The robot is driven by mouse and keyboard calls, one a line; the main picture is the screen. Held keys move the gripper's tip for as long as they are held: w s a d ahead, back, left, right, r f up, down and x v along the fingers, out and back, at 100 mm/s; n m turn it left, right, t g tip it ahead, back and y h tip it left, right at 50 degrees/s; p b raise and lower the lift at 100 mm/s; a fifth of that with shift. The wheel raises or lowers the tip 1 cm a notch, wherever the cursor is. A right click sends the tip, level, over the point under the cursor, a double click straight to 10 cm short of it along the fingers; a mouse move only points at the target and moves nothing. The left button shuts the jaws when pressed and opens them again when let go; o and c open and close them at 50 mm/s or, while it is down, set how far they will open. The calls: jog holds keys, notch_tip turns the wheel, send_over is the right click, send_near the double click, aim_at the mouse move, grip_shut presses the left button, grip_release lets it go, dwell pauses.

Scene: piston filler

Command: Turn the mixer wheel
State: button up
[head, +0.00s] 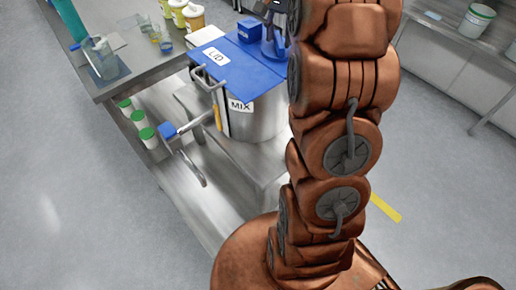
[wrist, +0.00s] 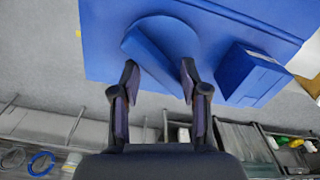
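The mixer wheel is a blue round disc with a raised bar across it (wrist: 165,42), seen in the wrist view on the blue lid (wrist: 105,45). In the head view the wheel (head: 274,47) shows on top of the steel MIX pot (head: 255,122), partly behind my arm. My gripper (wrist: 158,66) is open, its two fingertips apart over the near part of the wheel. The bar slants between them, its lower end close to the right finger. I cannot tell whether either finger touches it. In the head view my gripper (head: 272,10) is mostly hidden.
A blue box (wrist: 250,75) sits on the lid beside the wheel, close to the right finger. The lid is labelled LID (head: 216,56). Tubs and a beaker (head: 100,57) stand on the steel bench (head: 145,72).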

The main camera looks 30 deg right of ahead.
aim_at(279, 38)
jog(key=m+p, duration=0.3)
jog(key=m, duration=0.1)
jog(key=shift+r+m, duration=0.15)
jog(key=shift+m, duration=0.15)
jog(key=shift+r+b, duration=0.85)
jog(key=shift+r, duration=1.35)
jog(key=shift+a+r+b, duration=0.1)
jog(key=shift+r+b, duration=0.25)
jog(key=shift+r, duration=1.2)
jog(key=s+a+f+n, duration=0.1)
jog(key=s+a+n, duration=0.1)
jog(key=a, duration=0.1)
jog(key=s+a+f+n+b, duration=0.1)
jog(key=s+a+f, duration=0.1)
jog(key=a, duration=0.2)
jog(key=s+a+f+n+b, duration=0.1)
jog(key=s+a+n, duration=0.1)
jog(key=s+a, duration=0.1)
jog(key=shift+s+a+f+n+g, duration=0.1)
jog(key=shift+a+f+n+g, duration=0.05)
jog(key=shift+a+n+g, duration=0.2)
jog(key=s+a+f+n+b, duration=0.5)
jog(key=s+a+f+n, duration=0.3)
jog(key=s, duration=0.8)
jog(key=a+f, duration=0.3)
jog(key=f, duration=0.2)
jog(key=shift+s+n+g+b, duration=0.2)
jog(key=shift+n+g+b, duration=0.1)
jog(key=shift+n+g, duration=0.05)
jog(key=shift+f, duration=0.1)
